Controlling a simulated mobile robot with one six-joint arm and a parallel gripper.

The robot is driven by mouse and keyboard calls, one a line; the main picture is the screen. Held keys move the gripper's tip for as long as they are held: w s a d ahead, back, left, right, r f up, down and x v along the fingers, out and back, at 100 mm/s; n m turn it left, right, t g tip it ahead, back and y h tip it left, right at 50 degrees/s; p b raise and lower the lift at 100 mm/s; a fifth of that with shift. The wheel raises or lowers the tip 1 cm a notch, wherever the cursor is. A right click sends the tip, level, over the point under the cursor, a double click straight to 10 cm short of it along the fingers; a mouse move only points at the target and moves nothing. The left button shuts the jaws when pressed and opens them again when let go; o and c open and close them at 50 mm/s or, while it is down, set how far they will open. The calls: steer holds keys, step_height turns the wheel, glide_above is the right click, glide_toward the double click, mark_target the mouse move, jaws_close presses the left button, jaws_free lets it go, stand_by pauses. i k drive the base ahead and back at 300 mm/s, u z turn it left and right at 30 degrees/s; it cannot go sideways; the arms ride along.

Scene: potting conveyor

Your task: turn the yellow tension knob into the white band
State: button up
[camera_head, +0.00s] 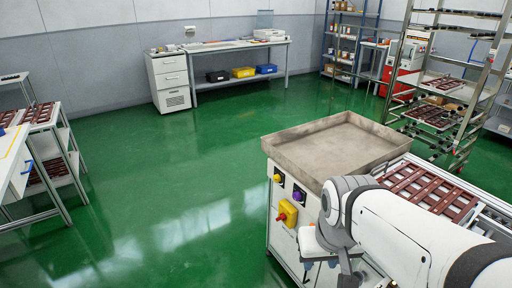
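A cabinet (315,266) with a tray on top stands at the lower right. On its front face is a small yellow knob (277,178) on a dark plate, near the upper left corner. No white band can be made out around it at this size. My arm reaches in from the right, and my gripper (347,272) hangs in front of the cabinet, below and to the right of the knob, apart from it. Its fingertips are partly cut off by the frame's lower edge, so its opening is unclear.
A purple knob (298,196) and a yellow box with a red button (287,213) sit close to the yellow knob. A grey tray (290,152) tops the cabinet, with brown pot trays (430,190) behind my arm. Green floor (180,190) is clear to the left.

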mark_target(276, 178)
steer(key=u, duration=0.35)
steer(key=i, duration=1.3)
steer(key=u, duration=0.45)
